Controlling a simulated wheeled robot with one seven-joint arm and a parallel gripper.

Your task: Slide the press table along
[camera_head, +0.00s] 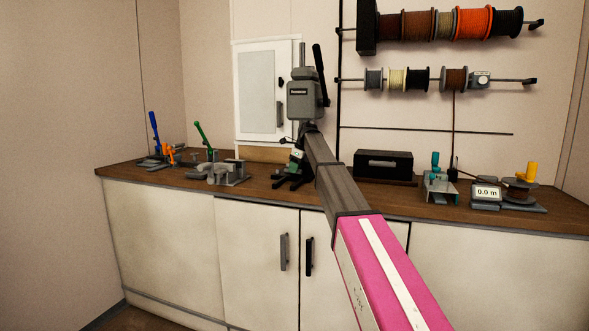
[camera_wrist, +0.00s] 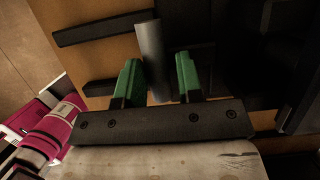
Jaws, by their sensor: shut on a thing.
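The grey press (camera_head: 308,97) stands upright at the back of the wooden counter, with a dark lever at its upper right. Its lower part is mostly hidden behind my arm, and I cannot make out the press table clearly in the head view. My gripper (camera_head: 298,155) is at the lower front of the press. In the wrist view, the green fingers of my gripper (camera_wrist: 158,78) are shut on a grey post (camera_wrist: 150,50) between them. Dark bars lie on a brown surface beyond the fingers.
Clamp-like tools with a blue handle (camera_head: 154,133) and a green handle (camera_head: 204,138) stand left on the counter (camera_head: 270,190). A black box (camera_head: 384,165), a teal-handled tool (camera_head: 438,180) and a meter (camera_head: 487,192) stand right. Spools (camera_head: 474,22) hang on the wall.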

